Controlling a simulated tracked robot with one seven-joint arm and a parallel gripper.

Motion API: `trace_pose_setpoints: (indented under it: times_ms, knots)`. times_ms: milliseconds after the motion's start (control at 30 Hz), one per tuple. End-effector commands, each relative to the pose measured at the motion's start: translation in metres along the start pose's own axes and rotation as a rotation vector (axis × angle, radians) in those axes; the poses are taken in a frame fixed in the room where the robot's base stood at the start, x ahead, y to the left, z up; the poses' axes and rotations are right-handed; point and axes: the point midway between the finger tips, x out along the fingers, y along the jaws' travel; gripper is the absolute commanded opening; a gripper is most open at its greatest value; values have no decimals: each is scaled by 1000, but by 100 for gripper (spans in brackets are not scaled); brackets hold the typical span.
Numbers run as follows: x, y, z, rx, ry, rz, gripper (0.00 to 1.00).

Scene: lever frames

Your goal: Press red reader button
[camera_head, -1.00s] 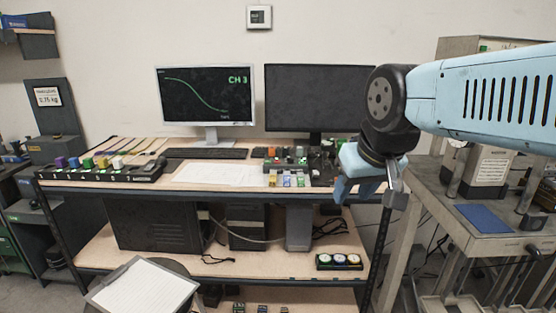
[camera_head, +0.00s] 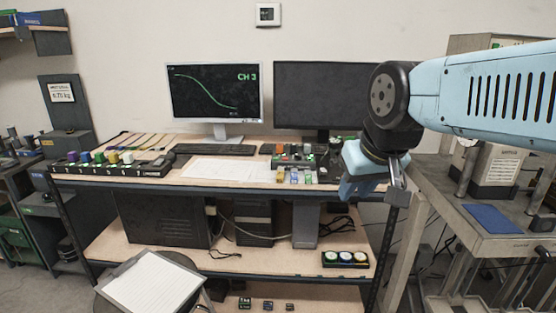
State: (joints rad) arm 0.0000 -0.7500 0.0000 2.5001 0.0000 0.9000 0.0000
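A small dark device with several coloured keys (camera_head: 298,161) sits on the bench top, in front of the dark monitor. A reddish-orange spot shows on it, but it is too small to tell whether it is the red reader button. My gripper (camera_head: 372,190) hangs at the end of my light blue arm, to the right of this device in the picture and apart from it. It covers the right end of the bench. The fingertips are not clear enough to tell whether they are open or shut.
A black rack with several coloured knobs (camera_head: 112,168) stands at the bench's left. A keyboard (camera_head: 215,149), white papers (camera_head: 225,170) and two monitors fill the back. A clipboard (camera_head: 150,283) lies on a stool in front. A grey cart (camera_head: 515,236) stands at the right.

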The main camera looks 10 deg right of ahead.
Motion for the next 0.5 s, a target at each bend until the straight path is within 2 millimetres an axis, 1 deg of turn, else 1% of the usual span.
trace_pose_setpoints:
  times_ms: [33,267,300,500]
  knots:
    - [0,0,0,0,0,0,23]
    - [0,0,0,0,0,0,1]
    - [0,0,0,0,0,0,0]
    - [0,0,0,0,0,0,0]
